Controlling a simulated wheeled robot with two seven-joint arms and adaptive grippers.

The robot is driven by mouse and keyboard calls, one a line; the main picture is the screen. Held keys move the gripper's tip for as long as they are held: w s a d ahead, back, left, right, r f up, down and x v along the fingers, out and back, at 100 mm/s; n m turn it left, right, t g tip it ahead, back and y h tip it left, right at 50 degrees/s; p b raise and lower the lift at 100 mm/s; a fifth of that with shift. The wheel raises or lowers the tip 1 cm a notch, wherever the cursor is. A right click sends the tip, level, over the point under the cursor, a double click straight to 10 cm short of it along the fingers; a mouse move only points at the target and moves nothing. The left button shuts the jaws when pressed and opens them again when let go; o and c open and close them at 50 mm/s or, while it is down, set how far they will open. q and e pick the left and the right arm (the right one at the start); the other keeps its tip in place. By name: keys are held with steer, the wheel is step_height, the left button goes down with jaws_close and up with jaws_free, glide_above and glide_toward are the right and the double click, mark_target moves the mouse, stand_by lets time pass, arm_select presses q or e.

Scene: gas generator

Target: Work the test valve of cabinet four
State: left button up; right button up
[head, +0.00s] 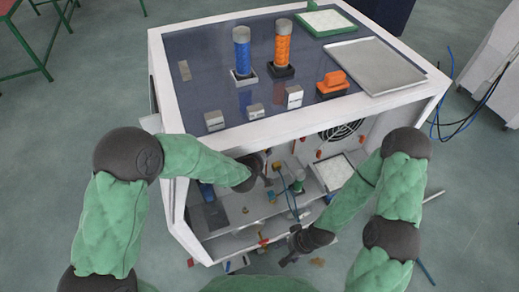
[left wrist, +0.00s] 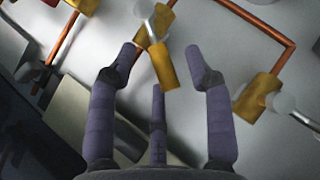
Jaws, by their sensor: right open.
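In the left wrist view the three fingers of my left gripper (left wrist: 162,65) are spread. A brass fitting (left wrist: 163,66) on a copper pipe shows between the fingertips; I cannot tell whether they touch it. Another brass fitting (left wrist: 258,97) with a pale round end is to the right. In the head view my left gripper (head: 267,172) reaches into the open front of the white cabinet (head: 160,85). My right gripper (head: 290,257) is open and empty low at the cabinet's front. I cannot tell which fitting is the test valve of cabinet four.
The cabinet top holds a blue cylinder (head: 242,53), an orange cylinder (head: 283,45), an orange block (head: 334,82) and a metal tray (head: 374,68). Inside are a fan (head: 342,130) and a small green-topped part (head: 299,175). Cables (head: 470,112) lie at the right.

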arm_select(q)
steer(key=v, duration=1.2)
stand_by(0.3)
